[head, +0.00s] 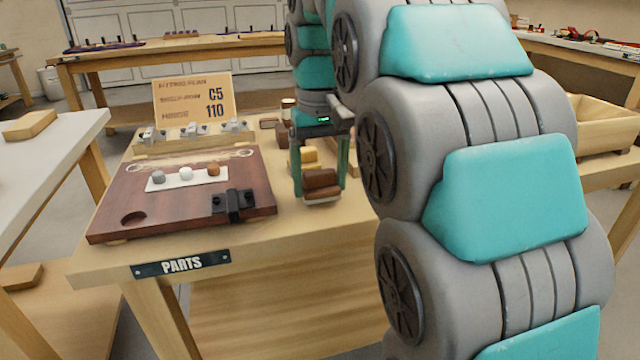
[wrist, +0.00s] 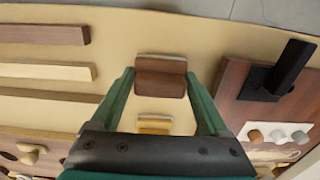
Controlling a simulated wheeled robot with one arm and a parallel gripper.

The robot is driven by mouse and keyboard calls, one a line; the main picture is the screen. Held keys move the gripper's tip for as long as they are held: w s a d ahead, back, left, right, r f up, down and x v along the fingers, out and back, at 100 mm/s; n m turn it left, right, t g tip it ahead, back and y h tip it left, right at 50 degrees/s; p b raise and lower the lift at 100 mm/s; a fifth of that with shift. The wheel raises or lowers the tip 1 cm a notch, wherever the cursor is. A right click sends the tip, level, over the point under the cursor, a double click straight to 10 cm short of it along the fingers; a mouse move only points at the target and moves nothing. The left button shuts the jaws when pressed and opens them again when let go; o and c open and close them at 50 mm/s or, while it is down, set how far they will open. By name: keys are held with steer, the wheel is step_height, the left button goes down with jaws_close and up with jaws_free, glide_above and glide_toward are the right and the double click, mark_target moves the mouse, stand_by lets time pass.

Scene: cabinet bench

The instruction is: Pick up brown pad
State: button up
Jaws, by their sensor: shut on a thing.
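The brown pad (head: 321,182) is a small block with a brown top and a pale base. It sits between the two green fingers of my gripper (head: 320,190) at the right part of the bench. In the wrist view the brown pad (wrist: 161,77) spans the gap between the fingertips of my gripper (wrist: 161,80), which is shut on it. I cannot tell clearly whether its base is off the bench top. A yellow pad (head: 303,156) stands just behind it; it also shows in the wrist view (wrist: 154,123).
A dark wooden board (head: 130,195) with a white strip of round knobs and a black clamp (head: 235,203) lies left of my gripper. A sign (head: 195,98) stands behind it. Wooden strips (wrist: 45,71) lie on the other side. The bench front (head: 290,235) is clear.

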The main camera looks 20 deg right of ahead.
steer(key=shift+s+r, duration=0.1)
steer(key=shift+r, duration=1.1)
steer(key=s+a, duration=0.2)
steer(key=s, duration=0.5)
steer(key=s+a+r, duration=0.1)
steer(key=s+a, duration=0.1)
steer(key=s, duration=0.6)
steer(key=shift+s+a+r, duration=0.15)
steer(key=shift+a+r, duration=0.05)
steer(key=shift+a, duration=0.1)
